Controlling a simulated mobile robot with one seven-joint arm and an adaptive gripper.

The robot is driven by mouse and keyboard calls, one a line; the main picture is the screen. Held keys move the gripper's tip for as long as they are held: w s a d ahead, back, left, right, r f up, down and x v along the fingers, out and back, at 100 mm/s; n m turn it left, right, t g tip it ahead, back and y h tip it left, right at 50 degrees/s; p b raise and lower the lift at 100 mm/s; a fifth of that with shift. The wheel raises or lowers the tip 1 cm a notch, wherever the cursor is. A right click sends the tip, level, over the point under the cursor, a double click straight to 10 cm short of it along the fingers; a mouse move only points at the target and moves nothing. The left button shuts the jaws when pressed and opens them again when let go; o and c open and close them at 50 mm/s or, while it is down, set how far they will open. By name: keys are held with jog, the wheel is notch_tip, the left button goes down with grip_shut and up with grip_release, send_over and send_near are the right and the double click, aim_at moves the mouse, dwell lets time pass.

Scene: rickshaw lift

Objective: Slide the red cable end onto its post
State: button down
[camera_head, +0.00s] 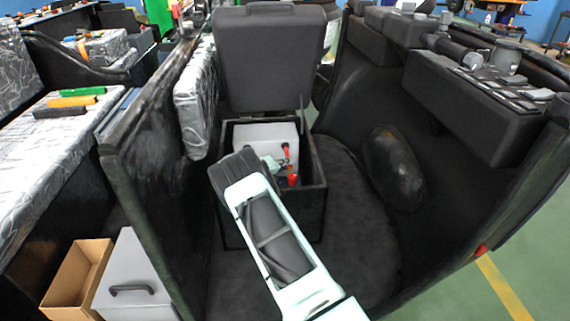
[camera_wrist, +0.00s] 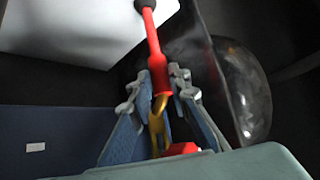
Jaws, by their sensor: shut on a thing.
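The red cable end (camera_wrist: 157,80) is between the two fingers of my gripper (camera_wrist: 159,88) in the wrist view, and the gripper is shut on it. A gold-coloured lug (camera_wrist: 157,118) extends from its red sleeve toward the bottom of the picture. A red piece (camera_wrist: 180,149) shows low between the fingers; I cannot tell if it belongs to the post. The post itself is not clearly visible. In the head view, the red cable (camera_head: 286,152) shows beside the pale battery (camera_head: 258,136). My arm partly hides the gripper there, and a red part (camera_head: 292,180) shows just below.
The battery sits in a black box (camera_head: 316,200) with its lid (camera_head: 268,60) raised behind. A dark rounded bulge (camera_head: 396,165) is at right. Dark floor is clear right of the box.

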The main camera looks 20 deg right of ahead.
jog(key=c, duration=1.8)
grip_release()
jog(key=shift+w, duration=0.1)
notch_tip(320, 180, up, 10)
jog(key=shift+r, duration=0.1)
